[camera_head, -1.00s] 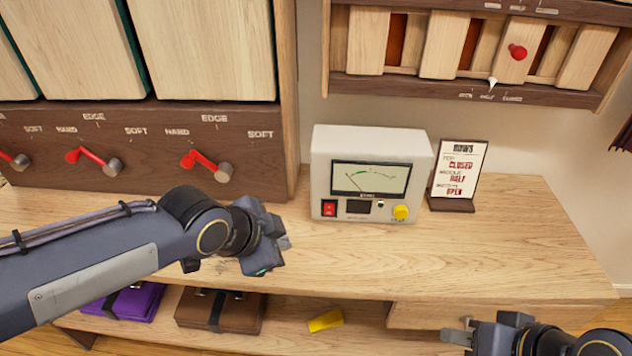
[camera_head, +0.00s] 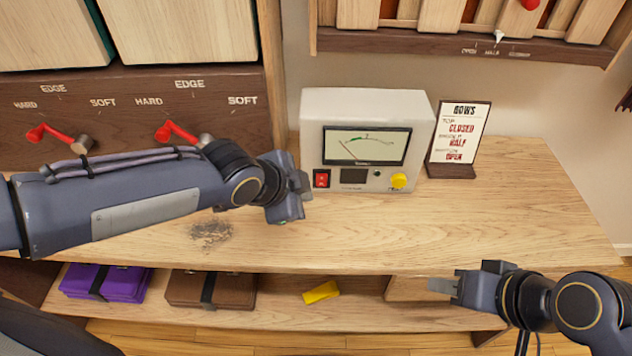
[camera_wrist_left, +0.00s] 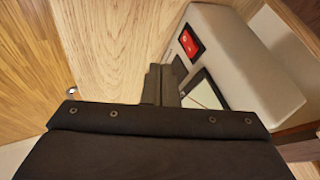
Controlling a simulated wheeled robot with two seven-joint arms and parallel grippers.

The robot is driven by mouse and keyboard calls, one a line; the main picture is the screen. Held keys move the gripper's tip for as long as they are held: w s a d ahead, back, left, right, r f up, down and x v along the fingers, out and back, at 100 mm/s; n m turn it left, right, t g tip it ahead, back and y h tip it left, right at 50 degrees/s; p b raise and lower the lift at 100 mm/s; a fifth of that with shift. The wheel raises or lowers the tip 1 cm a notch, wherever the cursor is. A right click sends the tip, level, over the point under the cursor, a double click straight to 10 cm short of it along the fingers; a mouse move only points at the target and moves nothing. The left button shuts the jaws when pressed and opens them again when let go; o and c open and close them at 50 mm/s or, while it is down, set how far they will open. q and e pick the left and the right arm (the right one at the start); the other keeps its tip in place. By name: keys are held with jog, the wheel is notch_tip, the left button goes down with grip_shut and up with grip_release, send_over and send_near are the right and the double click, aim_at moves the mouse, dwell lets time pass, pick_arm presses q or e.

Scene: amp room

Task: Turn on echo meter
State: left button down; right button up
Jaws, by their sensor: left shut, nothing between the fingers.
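The echo meter (camera_head: 318,110) is a cream box on the wooden shelf, with a dial, a red rocker switch (camera_head: 321,178) at its lower left, a small dark display and a yellow knob (camera_head: 398,181). My left gripper (camera_head: 304,190) is shut and empty, just left of and in front of the red switch; I cannot tell whether it touches the box. In the left wrist view the switch (camera_wrist_left: 190,43) shows beyond the shut fingertips (camera_wrist_left: 168,66), with a gap in the picture. My right gripper (camera_head: 432,284) is at the lower right, away from the meter, its fingers seen edge-on.
A bows sign (camera_head: 459,132) stands right of the meter. Red levers (camera_head: 175,132) stick out of the dark panel at left. A slatted panel (camera_head: 480,42) hangs above. The shelf (camera_head: 480,220) is clear in front and right. Purple and brown cases and a yellow block (camera_head: 321,292) lie below.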

aim_at(323, 179)
pick_arm(q)
jog(key=b+x, duration=0.1)
jog(key=x, duration=0.5)
jog(key=shift+f+b, duration=0.15)
jog(key=shift+b, duration=0.15)
jog(key=w, duration=0.1)
jog(key=w+p, duration=0.1)
jog(key=w, duration=0.1)
jog(key=shift+w+r, duration=0.1)
jog(key=shift+r, duration=0.3)
jog(key=shift+w, duration=0.4)
jog(key=shift+w+r+p, duration=0.35)
jog(key=shift+w+p, duration=0.15)
jog(key=shift+p, duration=0.1)
jog(key=shift+s+f, duration=0.1)
jog(key=shift+f, duration=0.15)
jog(key=shift+r, duration=0.2)
